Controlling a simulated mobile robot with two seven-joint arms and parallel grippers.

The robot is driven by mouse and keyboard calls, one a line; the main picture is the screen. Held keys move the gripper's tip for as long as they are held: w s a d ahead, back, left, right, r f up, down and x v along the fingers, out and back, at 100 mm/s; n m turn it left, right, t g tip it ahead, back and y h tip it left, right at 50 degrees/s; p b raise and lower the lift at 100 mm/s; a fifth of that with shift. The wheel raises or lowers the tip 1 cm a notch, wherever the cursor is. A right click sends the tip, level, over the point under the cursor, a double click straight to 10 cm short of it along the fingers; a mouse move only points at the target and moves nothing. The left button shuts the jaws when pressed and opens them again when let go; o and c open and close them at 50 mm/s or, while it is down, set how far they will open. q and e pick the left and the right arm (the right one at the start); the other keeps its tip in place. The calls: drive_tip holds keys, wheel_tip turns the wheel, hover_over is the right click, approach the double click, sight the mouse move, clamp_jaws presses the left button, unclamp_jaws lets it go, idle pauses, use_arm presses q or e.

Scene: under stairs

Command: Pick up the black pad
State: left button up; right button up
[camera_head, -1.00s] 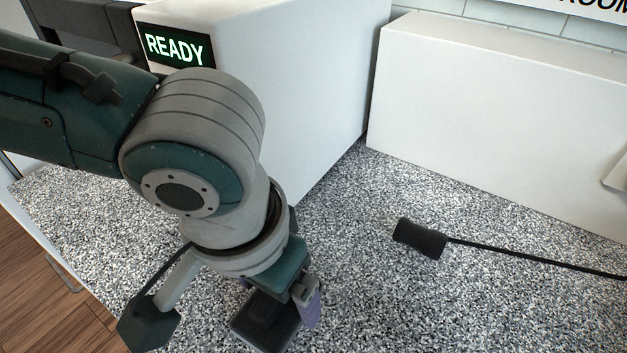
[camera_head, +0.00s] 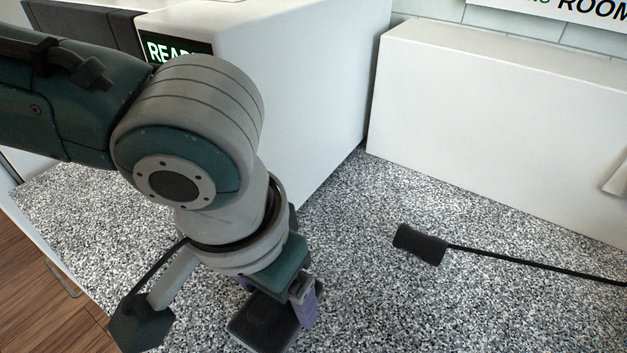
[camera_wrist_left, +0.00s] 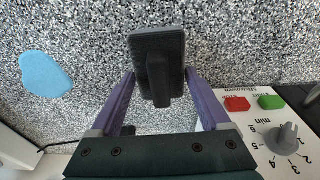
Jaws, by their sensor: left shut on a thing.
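The black pad (camera_head: 262,328) is a dark rounded block with a raised grip, low in the head view and partly hidden by my wrist. In the left wrist view the black pad (camera_wrist_left: 158,62) lies between the two purple fingers, which close on its sides near the raised grip. My left gripper (camera_head: 277,303) points down at the pad and is shut on it. Whether the pad touches the speckled counter (camera_head: 350,300) or is just above it, I cannot tell. My right gripper is not in view.
A black block with a cable (camera_head: 420,243) lies to the right on the counter. White boxes (camera_head: 480,120) stand behind. The left wrist view shows a blue flat piece (camera_wrist_left: 45,74) and a white panel with a knob (camera_wrist_left: 284,140), a red button and a green button.

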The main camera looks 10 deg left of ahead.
use_arm(q)
wheel_tip(320, 180, up, 19)
drive_tip(key=p, duration=0.1)
drive_tip(key=shift+p, duration=0.4)
